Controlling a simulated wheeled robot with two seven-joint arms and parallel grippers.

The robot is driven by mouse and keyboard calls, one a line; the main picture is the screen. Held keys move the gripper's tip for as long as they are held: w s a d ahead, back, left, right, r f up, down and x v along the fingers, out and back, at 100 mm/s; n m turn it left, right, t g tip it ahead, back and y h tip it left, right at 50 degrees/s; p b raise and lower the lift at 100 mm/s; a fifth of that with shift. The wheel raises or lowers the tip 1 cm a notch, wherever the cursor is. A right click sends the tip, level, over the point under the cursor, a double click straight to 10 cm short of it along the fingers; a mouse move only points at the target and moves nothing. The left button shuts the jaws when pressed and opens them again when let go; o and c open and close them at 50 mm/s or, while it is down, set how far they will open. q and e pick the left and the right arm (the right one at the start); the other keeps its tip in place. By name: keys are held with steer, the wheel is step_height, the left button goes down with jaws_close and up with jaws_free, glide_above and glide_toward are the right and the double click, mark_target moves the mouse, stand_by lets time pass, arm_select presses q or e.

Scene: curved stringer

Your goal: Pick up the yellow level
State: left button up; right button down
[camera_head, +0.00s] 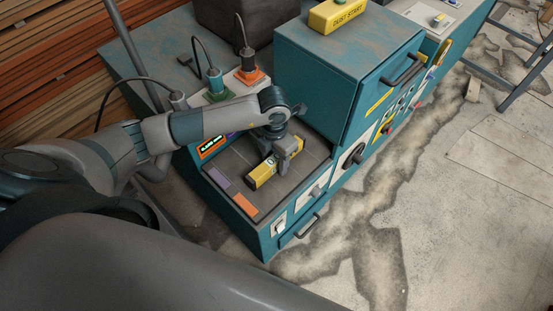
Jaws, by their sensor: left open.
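The yellow level (263,174) lies on the dark top of the low part of a teal cabinet. It runs slantwise, with its near end at lower left. My left gripper (282,167) points down over the middle of the level, with its fingers at the level's sides. The fingers are open, and the wrist and fingers hide part of the level. I cannot tell whether a finger touches it. My right gripper is not in view.
Purple (218,179) and orange (245,204) blocks lie left of and in front of the level. A taller teal cabinet (342,75) with a yellow "DUST START" box (337,15) rises behind at right. Corded tools (246,62) stand behind my arm. Wood planks (50,50) are at far left.

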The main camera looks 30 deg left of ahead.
mark_target(275, 158)
arm_select(q)
jaws_close()
steer(key=shift+r, duration=0.15)
step_height(275, 158, up, 9)
steer(key=b, duration=0.3)
steer(key=shift+r, duration=0.4)
stand_by(0.5)
